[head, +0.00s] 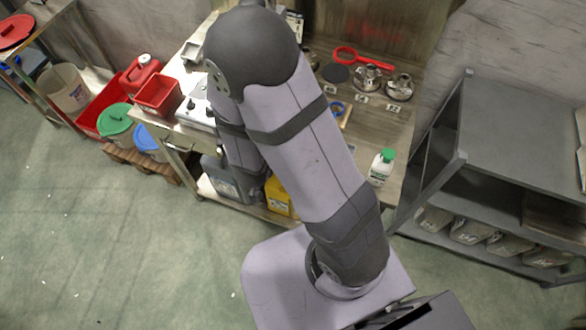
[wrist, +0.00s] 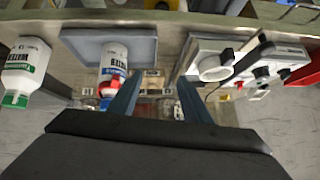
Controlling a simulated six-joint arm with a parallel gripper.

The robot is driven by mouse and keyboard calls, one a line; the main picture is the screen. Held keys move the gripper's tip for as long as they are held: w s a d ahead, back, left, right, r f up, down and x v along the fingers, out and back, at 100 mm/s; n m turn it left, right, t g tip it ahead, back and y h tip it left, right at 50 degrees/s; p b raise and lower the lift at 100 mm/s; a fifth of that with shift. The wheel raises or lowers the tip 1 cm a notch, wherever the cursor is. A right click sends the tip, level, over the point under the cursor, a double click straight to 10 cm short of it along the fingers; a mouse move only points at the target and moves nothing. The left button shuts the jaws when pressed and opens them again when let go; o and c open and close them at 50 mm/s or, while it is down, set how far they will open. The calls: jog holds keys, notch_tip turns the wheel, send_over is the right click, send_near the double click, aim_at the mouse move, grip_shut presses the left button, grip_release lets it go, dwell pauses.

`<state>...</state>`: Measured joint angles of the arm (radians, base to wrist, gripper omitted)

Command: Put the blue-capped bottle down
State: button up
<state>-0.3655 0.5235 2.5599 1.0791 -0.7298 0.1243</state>
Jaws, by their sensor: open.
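The blue-capped bottle (wrist: 115,55) is white with a printed label. In the wrist view it is on a grey tray-like surface (wrist: 80,40), its cap end towards the lower picture edge. My gripper (wrist: 158,92) is open, with two dark fingers apart and nothing seen between them. The bottle is just left of the left finger; I cannot tell whether they touch. In the head view, my arm hides the gripper and this bottle.
A green-capped bottle (wrist: 24,72) is at the left in the wrist view; a green-capped bottle (head: 380,168) also stands at the bench's right end in the head view. White equipment (wrist: 225,65) is right of the fingers. A grey shelf (head: 500,130) stands right of the bench.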

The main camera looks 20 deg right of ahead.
jog(key=s+a+r+n+g+y, duration=0.2)
jog(key=a+r+n+y, duration=0.3)
jog(key=a, duration=0.3)
jog(key=s+d+r+n+g, duration=0.1)
jog(key=s+d+n+g, duration=0.1)
jog(key=s, duration=0.3)
jog(key=s+d+r+n+g, duration=0.2)
jog(key=s+d, duration=0.1)
jog(key=s, duration=0.3)
jog(key=shift+s+d+r+n+g, duration=0.15)
jog(key=shift+d+r+n+g, duration=0.15)
jog(key=shift+d+n+g, duration=0.1)
notch_tip(320, 180, down, 2)
jog(key=shift+f+b, duration=0.1)
jog(key=shift+b, duration=0.95)
